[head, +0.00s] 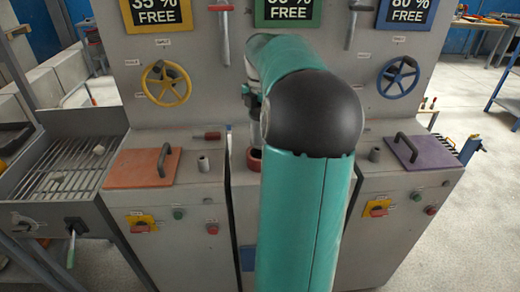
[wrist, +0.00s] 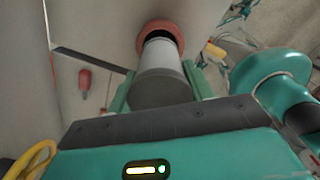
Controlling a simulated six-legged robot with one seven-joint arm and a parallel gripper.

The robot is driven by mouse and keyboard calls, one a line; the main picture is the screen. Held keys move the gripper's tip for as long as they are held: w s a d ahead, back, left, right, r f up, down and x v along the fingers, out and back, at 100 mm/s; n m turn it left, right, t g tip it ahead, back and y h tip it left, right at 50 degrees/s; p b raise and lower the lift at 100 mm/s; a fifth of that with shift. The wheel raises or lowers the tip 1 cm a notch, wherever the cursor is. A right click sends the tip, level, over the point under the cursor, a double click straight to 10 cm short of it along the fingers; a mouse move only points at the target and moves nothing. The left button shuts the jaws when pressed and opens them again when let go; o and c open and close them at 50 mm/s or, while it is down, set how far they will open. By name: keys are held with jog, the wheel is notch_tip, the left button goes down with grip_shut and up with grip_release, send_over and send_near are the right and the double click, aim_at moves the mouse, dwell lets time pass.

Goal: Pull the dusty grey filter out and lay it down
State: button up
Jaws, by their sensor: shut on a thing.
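The filter (wrist: 161,70) is a cylinder with a pale grey body and a darker grey near end. In the wrist view it stands partly out of a round red-rimmed socket (wrist: 164,34), whose dark opening shows beyond it. My gripper (wrist: 158,84) is shut on the filter, one green finger on each side. The far end of the filter is hidden, so I cannot tell how deep it sits. In the head view the red socket rim (head: 254,158) shows on the middle cabinet, and my arm hides most of the gripper and filter.
An orange lid (head: 143,168) and a purple lid (head: 418,151) lie on the side cabinets. A yellow handwheel (head: 166,84) and a blue one (head: 398,78) are on the upright panel. A slatted tray (head: 65,175) stands at left. Floor is open at right.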

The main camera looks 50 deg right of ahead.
dwell(0.4)
jog(key=shift+r, duration=2.05)
